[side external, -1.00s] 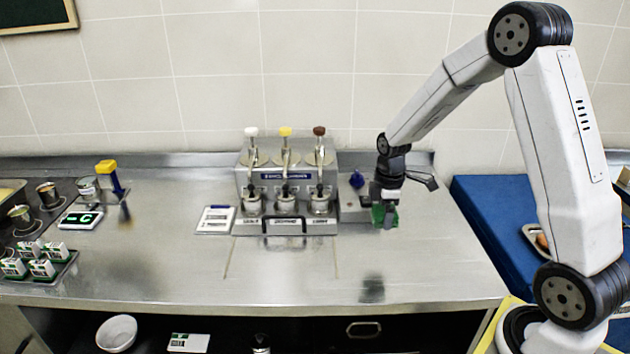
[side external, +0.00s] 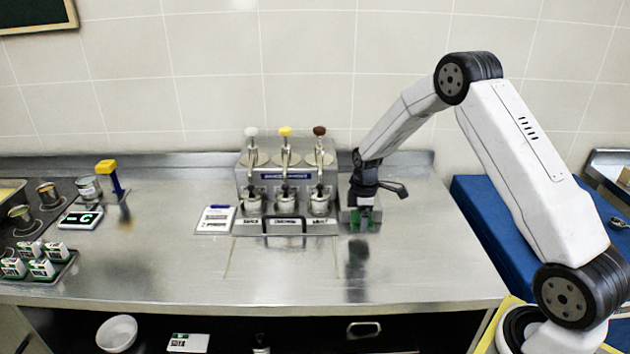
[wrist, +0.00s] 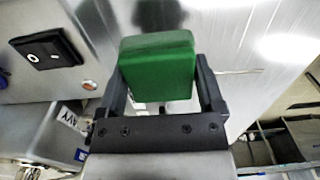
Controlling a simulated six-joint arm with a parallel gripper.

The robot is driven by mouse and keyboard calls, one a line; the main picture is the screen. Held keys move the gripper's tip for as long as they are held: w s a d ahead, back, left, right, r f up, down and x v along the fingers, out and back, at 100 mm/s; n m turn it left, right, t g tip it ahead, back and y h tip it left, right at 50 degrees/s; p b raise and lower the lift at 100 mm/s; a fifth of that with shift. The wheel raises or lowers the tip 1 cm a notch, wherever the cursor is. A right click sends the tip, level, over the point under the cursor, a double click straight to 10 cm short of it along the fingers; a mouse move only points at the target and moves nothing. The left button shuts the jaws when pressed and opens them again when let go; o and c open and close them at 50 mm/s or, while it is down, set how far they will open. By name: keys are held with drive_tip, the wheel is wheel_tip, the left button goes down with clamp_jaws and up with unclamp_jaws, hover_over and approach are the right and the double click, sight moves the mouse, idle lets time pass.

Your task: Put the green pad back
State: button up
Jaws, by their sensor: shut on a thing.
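The green pad (wrist: 157,65) is a block with rounded edges, held between the two dark fingers of my gripper (wrist: 165,85) in the wrist view. In the side view my gripper (side external: 365,215) points down in front of the small grey metal unit (side external: 345,214) at the right end of the dispenser. The pad (side external: 374,222) shows there only in part, around the finger. I cannot tell whether its underside touches anything. In the wrist view, a metal housing with a black rocker switch (wrist: 46,47) is to the left of the pad.
The three-pump dispenser (side external: 285,185) stands just left of my gripper. A clipboard (side external: 215,219) lies further left. A lit scale (side external: 80,218), a yellow-topped blue tool (side external: 112,178) and a tray of small boxes (side external: 48,277) are at the far left. The front counter is clear.

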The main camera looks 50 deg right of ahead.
sight(359, 236)
drive_tip(key=shift+w+d+f, duration=0.1)
drive_tip(key=shift+w+f, duration=0.15)
drive_tip(key=shift+f, duration=1.55)
drive_tip(key=shift+f, duration=0.1)
drive_tip(key=o, duration=0.9)
drive_tip(key=shift+o, duration=0.2)
wheel_tip(359, 236, up, 12)
drive_tip(key=shift+r, duration=0.1)
